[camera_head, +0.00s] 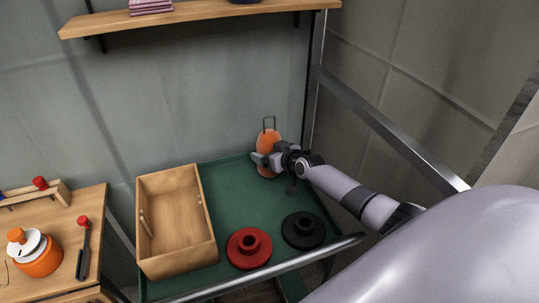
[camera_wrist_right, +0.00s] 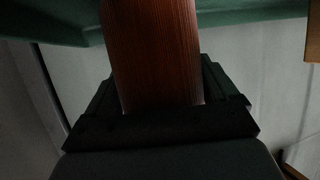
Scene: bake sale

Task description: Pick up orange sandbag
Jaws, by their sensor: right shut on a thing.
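The orange sandbag (camera_head: 267,140) is upright at the back right of the green table, with a thin dark loop handle on top. My right gripper (camera_head: 265,160) is shut on its lower part, with a finger showing on its left side. In the right wrist view the sandbag (camera_wrist_right: 155,50) fills the space between the fingers of the gripper (camera_wrist_right: 160,110) and looks dark orange-brown. I cannot tell whether its base touches the table. My left gripper is not in view.
The green table (camera_head: 228,180) holds an open wooden box (camera_head: 207,222) at left, and a red disc (camera_head: 236,255) and black disc (camera_head: 303,242) in front. A metal rail (camera_head: 265,270) crosses the front. A side table (camera_head: 75,207) holds an orange pot (camera_head: 40,263). A shelf (camera_head: 200,14) hangs above.

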